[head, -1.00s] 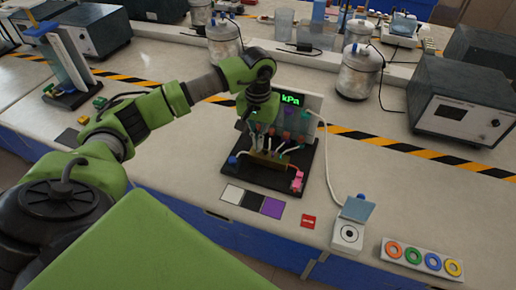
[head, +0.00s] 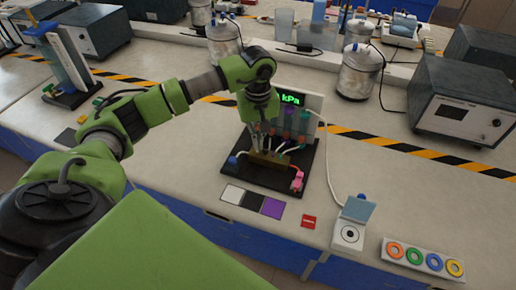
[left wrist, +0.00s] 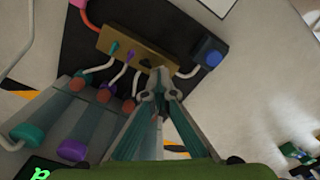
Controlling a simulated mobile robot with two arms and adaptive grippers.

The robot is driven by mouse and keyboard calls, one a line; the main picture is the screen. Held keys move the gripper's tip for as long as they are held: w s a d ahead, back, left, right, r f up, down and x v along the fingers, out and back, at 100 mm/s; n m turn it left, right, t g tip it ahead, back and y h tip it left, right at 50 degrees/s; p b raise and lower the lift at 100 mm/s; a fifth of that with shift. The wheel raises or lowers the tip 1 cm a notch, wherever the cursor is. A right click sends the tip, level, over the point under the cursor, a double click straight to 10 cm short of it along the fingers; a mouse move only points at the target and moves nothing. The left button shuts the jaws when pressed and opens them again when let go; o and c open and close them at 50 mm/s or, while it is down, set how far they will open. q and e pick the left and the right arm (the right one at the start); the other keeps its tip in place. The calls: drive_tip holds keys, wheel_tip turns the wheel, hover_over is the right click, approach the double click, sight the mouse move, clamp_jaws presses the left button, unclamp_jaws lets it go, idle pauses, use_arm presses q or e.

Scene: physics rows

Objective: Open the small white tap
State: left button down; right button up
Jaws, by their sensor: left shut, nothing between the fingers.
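A brass manifold block (head: 270,159) stands on a black board (head: 262,184), and it also shows in the left wrist view (left wrist: 158,62). It carries small taps; a teal one (left wrist: 114,47) and a purple one (left wrist: 130,55) are clear in the wrist view. A small pale piece (left wrist: 146,63) beside them may be the white tap, partly hidden by my fingertips. My left gripper (left wrist: 157,82) is shut and empty, its tips close to the block at that pale piece. I cannot tell whether they touch. In the head view my left gripper (head: 257,130) hangs above the board. My right gripper is out of view.
A kPa display panel (head: 312,103) and tubes with coloured caps stand right behind the block. A blue knob (left wrist: 208,53) and pink fitting (head: 297,184) sit at its ends. A lidded white box (head: 349,235) and coloured-ring strip (head: 422,257) lie to the right.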

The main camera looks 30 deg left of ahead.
use_arm(q)
drive_tip(key=n, duration=0.7)
idle(0.4)
drive_tip(key=n, duration=0.7)
drive_tip(key=c, duration=2.6)
unclamp_jaws()
drive_tip(key=shift+r+p, duration=0.1)
drive_tip(key=shift+p, duration=0.2)
